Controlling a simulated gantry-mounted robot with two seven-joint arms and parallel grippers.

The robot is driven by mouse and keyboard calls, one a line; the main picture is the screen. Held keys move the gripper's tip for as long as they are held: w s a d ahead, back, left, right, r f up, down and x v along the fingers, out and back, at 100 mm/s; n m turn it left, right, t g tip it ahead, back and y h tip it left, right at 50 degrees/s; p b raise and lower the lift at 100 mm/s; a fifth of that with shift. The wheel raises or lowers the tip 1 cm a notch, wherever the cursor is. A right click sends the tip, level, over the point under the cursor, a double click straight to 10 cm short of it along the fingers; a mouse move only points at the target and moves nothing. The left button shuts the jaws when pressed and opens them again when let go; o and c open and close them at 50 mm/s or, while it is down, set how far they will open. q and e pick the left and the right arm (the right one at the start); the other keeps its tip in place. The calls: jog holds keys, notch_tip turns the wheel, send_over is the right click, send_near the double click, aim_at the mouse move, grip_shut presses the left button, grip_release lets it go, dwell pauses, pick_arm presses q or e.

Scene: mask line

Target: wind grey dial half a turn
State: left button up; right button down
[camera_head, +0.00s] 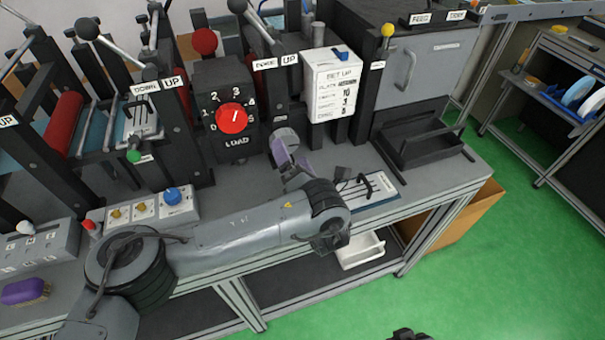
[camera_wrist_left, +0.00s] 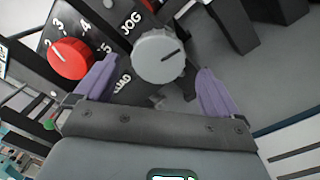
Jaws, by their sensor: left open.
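The grey dial (camera_wrist_left: 158,55) is round, with a dark pointer line on its face, and sits beside the word JOG in the left wrist view. In the head view the dial (camera_head: 286,138) is partly hidden behind my purple fingers. My left gripper (camera_head: 290,158) is open in front of it. In the left wrist view my left gripper (camera_wrist_left: 157,68) has one purple finger on each side of the dial, with visible gaps; whether the tips reach its depth I cannot tell.
A red dial (camera_head: 233,118) marked LOAD, with numbers around it, is left of the grey dial. A white SET UP card box (camera_head: 331,84) and a black tray (camera_head: 418,143) are to the right. A small plate with a black handle (camera_head: 368,188) lies near the bench's front edge.

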pick_arm(q)
jog(key=v, duration=0.1)
jog(key=p+v, duration=0.1)
jog(key=v, duration=0.1)
jog(key=p+v, duration=0.1)
jog(key=v, duration=0.1)
jog(key=shift+r, duration=0.25)
jog(key=shift+p+v, duration=0.7)
jog(key=shift+v, duration=0.1)
jog(key=shift+s+f, duration=0.15)
